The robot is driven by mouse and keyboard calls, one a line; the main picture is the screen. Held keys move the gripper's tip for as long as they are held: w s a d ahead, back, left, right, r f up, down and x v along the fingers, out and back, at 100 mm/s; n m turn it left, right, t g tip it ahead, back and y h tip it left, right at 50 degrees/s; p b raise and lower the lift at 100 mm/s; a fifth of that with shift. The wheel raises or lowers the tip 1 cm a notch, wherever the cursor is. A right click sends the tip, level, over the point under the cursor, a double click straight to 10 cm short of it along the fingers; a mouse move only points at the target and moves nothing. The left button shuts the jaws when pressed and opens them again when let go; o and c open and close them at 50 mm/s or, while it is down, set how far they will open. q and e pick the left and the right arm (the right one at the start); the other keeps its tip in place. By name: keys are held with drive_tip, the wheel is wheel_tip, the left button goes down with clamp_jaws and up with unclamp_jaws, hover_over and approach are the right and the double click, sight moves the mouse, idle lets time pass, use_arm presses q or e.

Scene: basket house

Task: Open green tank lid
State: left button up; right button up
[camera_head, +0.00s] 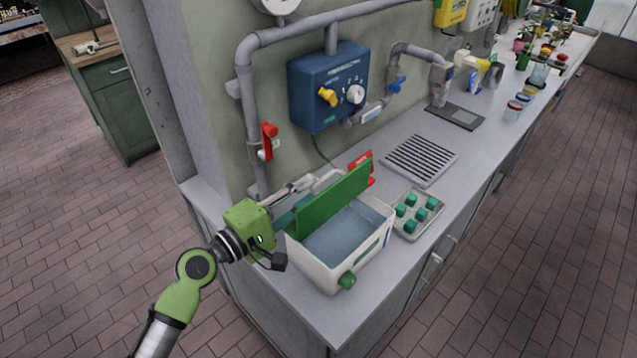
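The white tank (372,250) stands on the near end of the grey counter. Its green lid (332,203) is raised and stands steeply tilted above the tank, so the bluish inside shows. A green knob (347,281) sits on the tank's front. My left gripper (284,226) is at the left side of the tank, close to the lid's near left edge. Its fingers look spread apart, and a dark fingertip shows low beside the tank's corner. I cannot tell whether the gripper touches the lid. My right gripper is not in view.
A tray of green pieces (412,214) stands right of the tank, and a red object (361,166) is behind the lid. A drain grate (420,160) lies farther along the counter (466,178). Pipes and a blue control box (329,85) are on the wall behind.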

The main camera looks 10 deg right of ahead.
use_arm(q)
drive_tip(key=v, duration=0.7)
drive_tip(key=shift+s+a, duration=0.25)
drive_tip(key=shift+s, duration=0.05)
